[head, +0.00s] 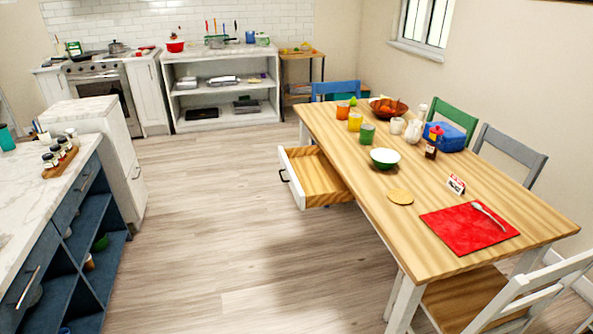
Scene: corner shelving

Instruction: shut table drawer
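The wooden dining table (432,212) stands on the right with white legs. Its drawer (318,181) is pulled out from the table's left long side, towards the open floor. The drawer has a wooden bottom, white walls and a dark handle (291,190) on its white front. The drawer looks empty. Neither of my grippers shows in the head view.
On the table are a green bowl (384,158), several cups, a blue box (445,136) and a red mat (469,229). Chairs surround it. The floor (210,220) between the table and the blue island (62,225) on the left is clear.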

